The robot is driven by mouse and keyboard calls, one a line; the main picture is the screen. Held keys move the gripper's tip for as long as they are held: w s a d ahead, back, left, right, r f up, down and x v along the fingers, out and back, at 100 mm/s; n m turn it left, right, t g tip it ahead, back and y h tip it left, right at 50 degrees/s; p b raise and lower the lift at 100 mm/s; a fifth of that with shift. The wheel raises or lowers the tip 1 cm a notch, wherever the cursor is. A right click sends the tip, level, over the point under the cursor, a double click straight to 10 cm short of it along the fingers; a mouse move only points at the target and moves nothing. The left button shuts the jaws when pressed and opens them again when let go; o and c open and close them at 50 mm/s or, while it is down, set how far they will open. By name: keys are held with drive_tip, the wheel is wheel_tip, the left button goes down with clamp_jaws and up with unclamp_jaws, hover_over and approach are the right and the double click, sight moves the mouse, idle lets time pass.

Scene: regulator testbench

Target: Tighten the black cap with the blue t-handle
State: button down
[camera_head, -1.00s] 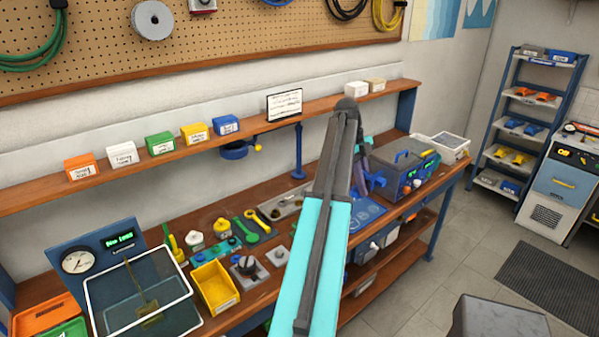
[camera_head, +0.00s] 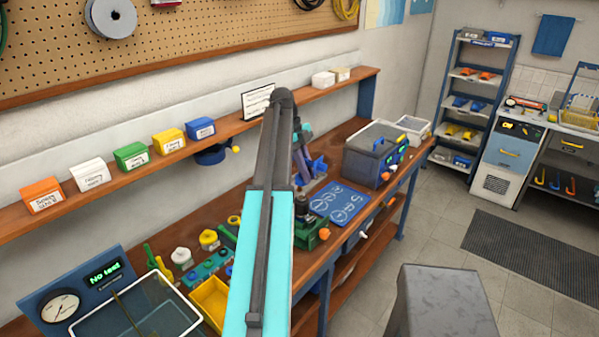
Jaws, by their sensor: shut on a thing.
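My gripper (camera_head: 306,166) is beyond the dark elbow of my arm, above the bench, and is partly hidden by the arm. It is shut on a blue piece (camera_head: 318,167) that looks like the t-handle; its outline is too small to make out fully. A green fixture (camera_head: 308,238) stands on the bench below and nearer the front edge, with a dark part (camera_head: 325,204) on top that may be the black cap. The gripper and blue piece look apart from this fixture.
A blue drawing mat (camera_head: 343,204) lies right of the fixture. A toolbox (camera_head: 374,158) stands behind it. A yellow bin (camera_head: 211,300) and gauge panel (camera_head: 75,292) are at left. A grey stool or block (camera_head: 440,300) stands on the floor at right.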

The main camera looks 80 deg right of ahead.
drive_tip(key=shift+f, duration=0.15)
idle(0.3)
drive_tip(key=shift+f+b, duration=1.25)
drive_tip(key=shift+f, duration=1.45)
drive_tip(key=shift+f+b, duration=0.6)
drive_tip(key=shift+f, duration=0.2)
idle(1.9)
idle(0.5)
drive_tip(key=shift+a+m+y, duration=0.15)
drive_tip(key=shift+m+y, duration=0.15)
drive_tip(key=shift+m, duration=0.5)
drive_tip(key=shift+w+a+m+t+p, duration=0.15)
drive_tip(key=shift+m+t+p, duration=0.25)
drive_tip(key=shift+m+p, duration=0.3)
